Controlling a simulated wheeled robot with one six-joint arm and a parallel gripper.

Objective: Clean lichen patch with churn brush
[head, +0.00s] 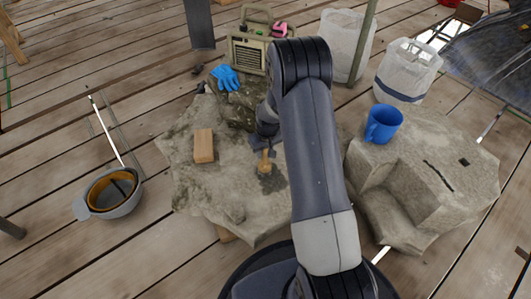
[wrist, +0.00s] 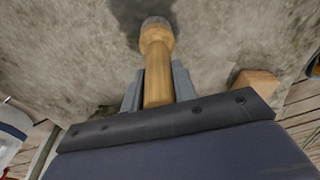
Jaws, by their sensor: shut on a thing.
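My gripper (head: 260,143) is shut on the wooden handle of the churn brush (head: 265,161), over the pale stone slab (head: 190,186). In the wrist view the brush (wrist: 157,72) points away from the jaws, its round wooden head and greyish bristle end toward the stone. A dark patch (head: 273,183), likely the lichen, lies on the slab just beyond the brush end; it also shows at the top of the wrist view (wrist: 135,8). I cannot tell whether the bristles touch the stone. My arm hides part of the slab.
A wooden block (head: 204,146) lies on the slab, left of the brush. A blue glove (head: 226,77) and a radio (head: 248,55) are behind. A blue mug (head: 384,123) stands on the stepped stone (head: 440,165) at right.

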